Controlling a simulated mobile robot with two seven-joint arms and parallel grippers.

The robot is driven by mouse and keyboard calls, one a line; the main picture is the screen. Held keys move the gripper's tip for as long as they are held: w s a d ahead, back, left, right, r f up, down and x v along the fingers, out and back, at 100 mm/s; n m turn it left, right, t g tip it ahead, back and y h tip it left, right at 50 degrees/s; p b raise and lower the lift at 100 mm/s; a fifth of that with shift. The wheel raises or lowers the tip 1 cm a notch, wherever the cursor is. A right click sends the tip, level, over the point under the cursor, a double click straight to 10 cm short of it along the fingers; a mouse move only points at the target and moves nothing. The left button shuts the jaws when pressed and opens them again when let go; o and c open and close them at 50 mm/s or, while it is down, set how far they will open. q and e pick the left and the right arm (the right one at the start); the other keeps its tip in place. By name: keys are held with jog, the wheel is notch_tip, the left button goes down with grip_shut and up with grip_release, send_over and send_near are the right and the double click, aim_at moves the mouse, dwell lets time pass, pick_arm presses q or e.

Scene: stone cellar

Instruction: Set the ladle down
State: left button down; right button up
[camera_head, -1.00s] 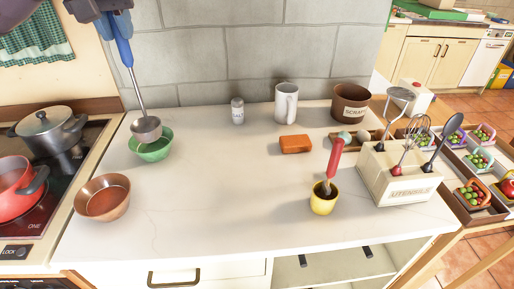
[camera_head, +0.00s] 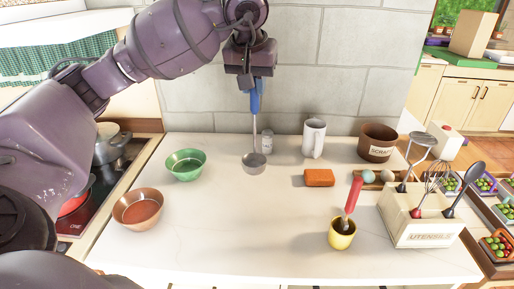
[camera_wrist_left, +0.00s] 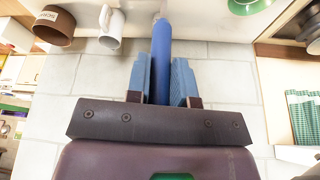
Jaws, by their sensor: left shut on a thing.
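The ladle (camera_head: 254,164) hangs upright with its metal bowl down, over the back middle of the white counter. My left gripper (camera_head: 256,88) is shut on its blue handle, which also shows between the fingers in the left wrist view (camera_wrist_left: 161,62). The bowl is at or just above the counter, in front of the salt shaker; I cannot tell whether it touches. The green bowl (camera_head: 186,165) stands to its left and the copper bowl (camera_head: 138,209) at the front left. My right gripper is not in view.
A white mug (camera_head: 314,138), an orange block (camera_head: 319,178) and a brown scraps pot (camera_head: 377,143) stand right of the ladle. A yellow cup (camera_head: 342,234) and the utensil box (camera_head: 430,228) are further right. The front middle counter is clear. The stove is left.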

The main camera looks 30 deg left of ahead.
pick_arm(q)
send_over(255, 145)
jog(key=f, duration=0.9)
jog(key=shift+s+f, duration=0.2)
jog(key=shift+f, duration=0.85)
notch_tip(255, 145, down, 3)
jog(key=shift+f, duration=0.35)
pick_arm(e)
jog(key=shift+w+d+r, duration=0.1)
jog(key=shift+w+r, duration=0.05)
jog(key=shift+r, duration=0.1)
